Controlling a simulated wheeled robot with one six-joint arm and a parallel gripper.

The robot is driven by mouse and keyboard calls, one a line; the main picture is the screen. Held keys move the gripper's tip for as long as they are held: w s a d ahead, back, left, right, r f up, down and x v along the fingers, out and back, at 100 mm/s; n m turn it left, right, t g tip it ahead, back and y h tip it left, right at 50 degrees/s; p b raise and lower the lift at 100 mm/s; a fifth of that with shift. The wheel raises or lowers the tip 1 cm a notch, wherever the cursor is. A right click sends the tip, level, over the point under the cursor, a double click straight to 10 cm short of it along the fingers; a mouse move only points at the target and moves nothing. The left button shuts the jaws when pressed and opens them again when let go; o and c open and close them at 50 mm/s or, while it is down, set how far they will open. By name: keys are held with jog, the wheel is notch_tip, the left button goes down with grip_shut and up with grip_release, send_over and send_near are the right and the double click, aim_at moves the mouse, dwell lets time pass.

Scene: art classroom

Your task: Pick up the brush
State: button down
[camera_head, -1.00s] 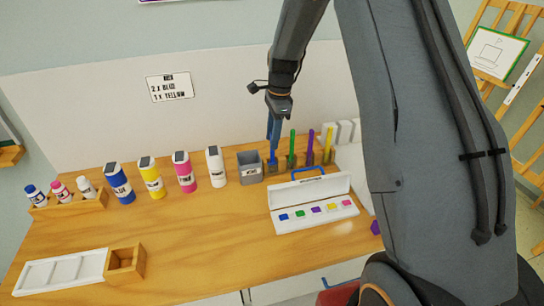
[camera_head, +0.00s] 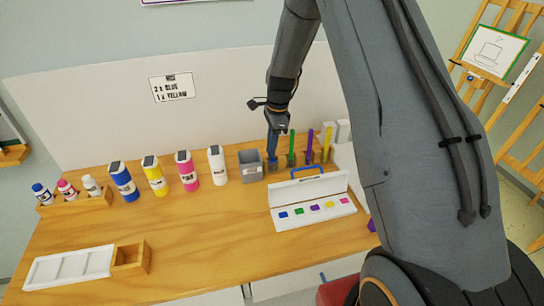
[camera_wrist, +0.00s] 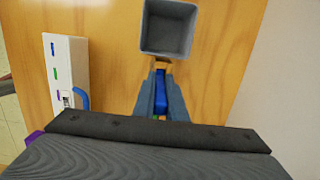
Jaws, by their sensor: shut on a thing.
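The blue brush (camera_wrist: 160,103) stands upright between the fingers of my gripper (camera_wrist: 159,78) in the wrist view. In the head view my gripper (camera_head: 272,152) points down at the left end of the brush row, shut on the blue brush, whose handle is mostly hidden by the fingers. The brush's lower end seems to be still at its small stand (camera_head: 272,165). A green brush (camera_head: 291,146), a purple brush (camera_head: 309,146) and a yellow brush (camera_head: 327,144) stand upright to the right.
A grey square cup (camera_head: 250,168) stands just left of my gripper; it also shows in the wrist view (camera_wrist: 167,28). An open white paint box (camera_head: 311,205) lies in front. Several paint bottles stand left along the wall. The middle of the wooden table (camera_head: 205,225) is clear.

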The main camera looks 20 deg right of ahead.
notch_tip(320, 180, up, 10)
jog(key=b, duration=0.3)
dwell(0.4)
dwell(1.6)
